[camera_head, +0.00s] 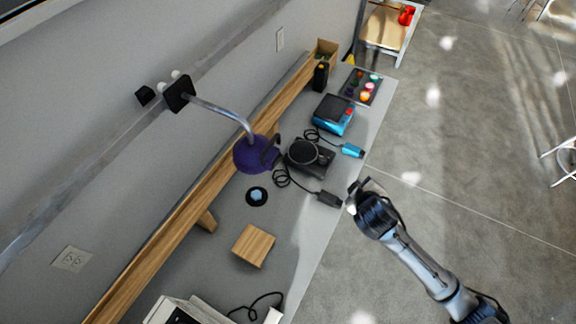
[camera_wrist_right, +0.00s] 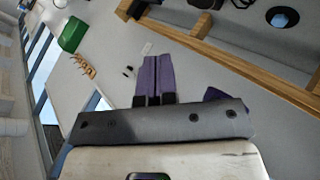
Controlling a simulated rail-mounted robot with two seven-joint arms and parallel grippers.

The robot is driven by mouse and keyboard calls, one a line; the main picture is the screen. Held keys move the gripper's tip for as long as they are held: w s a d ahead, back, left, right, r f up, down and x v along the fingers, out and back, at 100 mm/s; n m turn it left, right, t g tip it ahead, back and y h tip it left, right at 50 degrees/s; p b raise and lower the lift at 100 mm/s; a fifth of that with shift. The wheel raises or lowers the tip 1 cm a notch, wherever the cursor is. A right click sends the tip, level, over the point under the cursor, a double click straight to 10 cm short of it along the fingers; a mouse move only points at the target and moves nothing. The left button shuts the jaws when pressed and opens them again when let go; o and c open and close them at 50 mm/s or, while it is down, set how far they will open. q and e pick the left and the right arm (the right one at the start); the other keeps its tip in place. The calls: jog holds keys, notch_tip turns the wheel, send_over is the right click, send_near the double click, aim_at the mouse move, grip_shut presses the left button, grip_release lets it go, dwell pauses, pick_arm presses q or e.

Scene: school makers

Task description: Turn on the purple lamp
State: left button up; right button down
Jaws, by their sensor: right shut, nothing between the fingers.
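The purple lamp (camera_head: 252,155) hangs over the desk in the head view, on a curved metal arm from a dark bracket (camera_head: 180,93) on the wall rail. No glow shows on it. My right gripper (camera_head: 357,190) is beyond the desk's right edge, to the right of the lamp and apart from it. In the right wrist view its two fingers (camera_wrist_right: 154,78) lie together, shut and empty. A purple piece (camera_wrist_right: 215,94) shows behind the gripper body there; I cannot tell whether it is the lamp. My left gripper is out of view.
The grey desk holds a black round device (camera_head: 305,153), a blue box (camera_head: 333,115), cables, a wooden block (camera_head: 253,246) and a blue piece on a black disc (camera_head: 257,196). A wooden ledge (camera_head: 215,180) runs along the wall. Open floor lies right.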

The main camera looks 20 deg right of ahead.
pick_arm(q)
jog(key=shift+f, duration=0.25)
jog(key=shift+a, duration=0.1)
pick_arm(e)
jog(key=w+d+f+n+t+y, duration=0.1)
jog(key=w+f+n+t+y, duration=0.45)
jog(key=n, duration=0.85)
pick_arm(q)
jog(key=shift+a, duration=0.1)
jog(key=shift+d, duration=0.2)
pick_arm(e)
jog(key=a+r+n+y, duration=0.1)
jog(key=a+n+y, duration=0.3)
jog(key=n, duration=0.7)
jog(key=a+r+n+y, duration=0.2)
jog(key=a+n+y, duration=0.2)
jog(key=n, duration=0.7)
jog(key=shift+s+a+n+g+y, duration=0.3)
jog(key=shift+s+n+g+y, duration=0.1)
jog(key=shift+y, duration=0.15)
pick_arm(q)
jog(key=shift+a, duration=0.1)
